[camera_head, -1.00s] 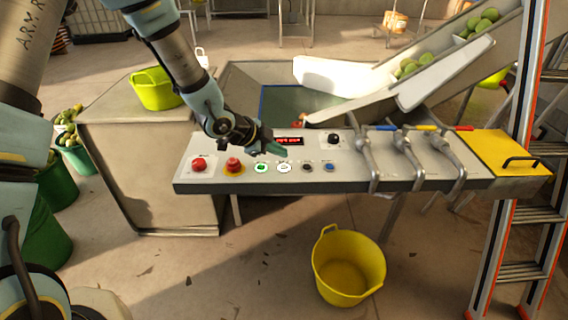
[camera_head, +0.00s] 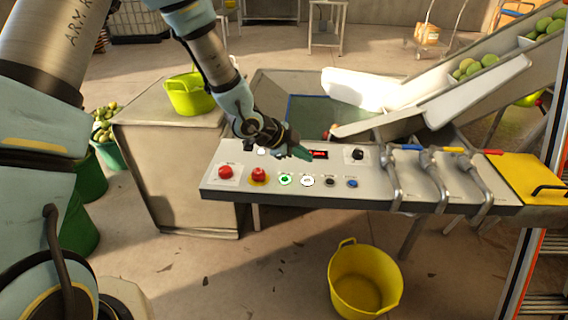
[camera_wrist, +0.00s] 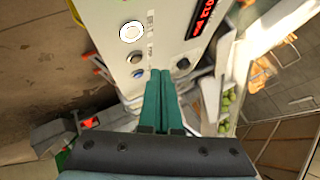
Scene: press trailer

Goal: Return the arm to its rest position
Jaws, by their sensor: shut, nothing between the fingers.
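My gripper (camera_head: 304,154) is shut and empty, just above the control panel (camera_head: 224,196), left of the red digital display (camera_head: 319,154). In the wrist view its two green fingers (camera_wrist: 158,84) lie together, pointing at the panel, with a white button (camera_wrist: 132,32) and a blue button (camera_wrist: 135,57) beyond them. My arm reaches in from the upper left of the head view. I cannot tell the exact gap between the fingertips and the panel.
The panel carries red buttons (camera_head: 258,174), a lit green button (camera_head: 286,180) and metal levers (camera_head: 430,178) at the right. A yellow bucket (camera_head: 364,280) stands on the floor below. A conveyor chute (camera_head: 440,98) rises behind, and a lime-green tub (camera_head: 190,95) sits on a cabinet.

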